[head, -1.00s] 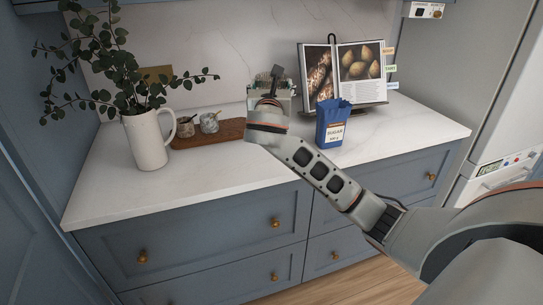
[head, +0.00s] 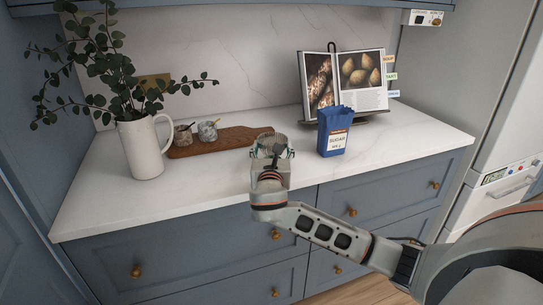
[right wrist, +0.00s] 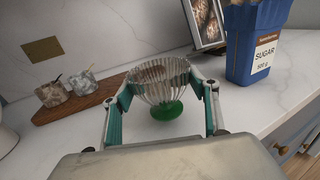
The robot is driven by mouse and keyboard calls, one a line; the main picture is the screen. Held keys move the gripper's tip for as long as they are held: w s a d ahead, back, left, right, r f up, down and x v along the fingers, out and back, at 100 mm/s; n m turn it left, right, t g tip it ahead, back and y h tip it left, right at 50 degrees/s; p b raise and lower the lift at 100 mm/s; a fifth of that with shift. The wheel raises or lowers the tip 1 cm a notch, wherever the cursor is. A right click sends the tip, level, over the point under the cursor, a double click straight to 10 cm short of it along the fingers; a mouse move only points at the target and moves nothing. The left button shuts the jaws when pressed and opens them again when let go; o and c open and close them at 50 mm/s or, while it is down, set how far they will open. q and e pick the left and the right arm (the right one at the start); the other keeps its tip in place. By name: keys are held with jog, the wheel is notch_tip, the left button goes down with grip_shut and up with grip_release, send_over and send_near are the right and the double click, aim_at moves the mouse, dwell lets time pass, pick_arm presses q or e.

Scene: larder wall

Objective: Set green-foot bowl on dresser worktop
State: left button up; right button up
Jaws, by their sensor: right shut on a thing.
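The green-foot bowl is a ribbed, clear glass bowl (right wrist: 158,82) on a green foot (right wrist: 167,111). My right gripper (right wrist: 160,100) is shut on it, one finger on each side of the ribbed wall. In the head view the bowl (head: 268,142) shows partly behind my right gripper (head: 270,152). It is over the front part of the white dresser worktop (head: 215,192). The bowl looks upright. I cannot tell whether its foot touches the worktop. My left gripper is not in view.
A blue sugar bag (head: 335,132) stands right of the bowl, before an open cookbook on a stand (head: 362,82). A wooden board (head: 235,140) with two small jars lies behind left. A white jug (head: 145,148) with leafy branches stands at left.

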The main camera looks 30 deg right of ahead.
jog(key=shift+f, duration=1)
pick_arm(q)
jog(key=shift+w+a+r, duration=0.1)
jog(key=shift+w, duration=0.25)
pick_arm(e)
jog(key=shift+f, duration=0.1)
jog(key=o, duration=1.2)
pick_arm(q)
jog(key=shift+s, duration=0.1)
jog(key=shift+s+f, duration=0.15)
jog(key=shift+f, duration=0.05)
pick_arm(e)
jog(key=shift+a, duration=0.1)
pick_arm(q)
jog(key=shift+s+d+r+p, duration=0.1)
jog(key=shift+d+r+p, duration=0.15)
jog(key=shift+p, duration=0.3)
pick_arm(e)
jog(key=v, duration=1.2)
